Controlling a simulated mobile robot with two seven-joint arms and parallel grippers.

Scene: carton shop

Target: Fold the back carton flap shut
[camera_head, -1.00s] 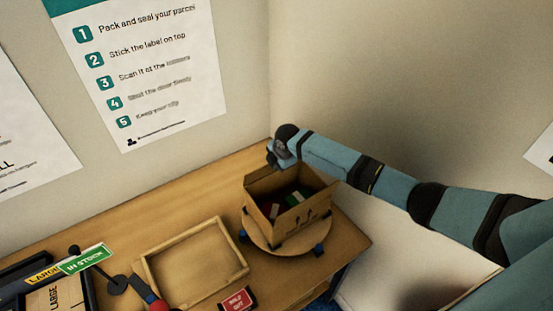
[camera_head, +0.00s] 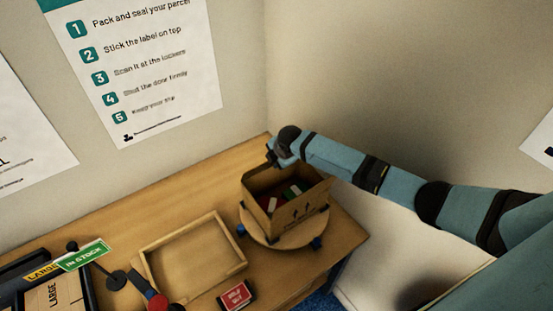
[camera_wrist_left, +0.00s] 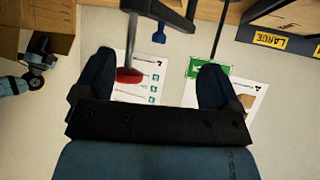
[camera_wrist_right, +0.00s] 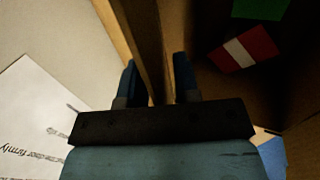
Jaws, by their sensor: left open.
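The open carton (camera_head: 296,210) stands on a round turntable (camera_head: 262,232) at the table's right end. Red and green items (camera_head: 292,192) lie inside it. My right gripper (camera_head: 272,156) is at the carton's far edge. In the right wrist view, my right gripper (camera_wrist_right: 156,82) is partly open, its fingers apart on either side of a cardboard panel (camera_wrist_right: 150,40). I cannot tell whether either finger touches it. The back flap's angle is unclear behind the gripper. My left gripper (camera_wrist_left: 155,80) is open and empty, away from the carton (camera_wrist_left: 45,22).
An empty wooden tray (camera_head: 192,258) lies left of the turntable. A green sign (camera_head: 84,254) and a LARGE box (camera_head: 52,294) are at the left. A wall with a poster (camera_head: 135,70) rises behind the table.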

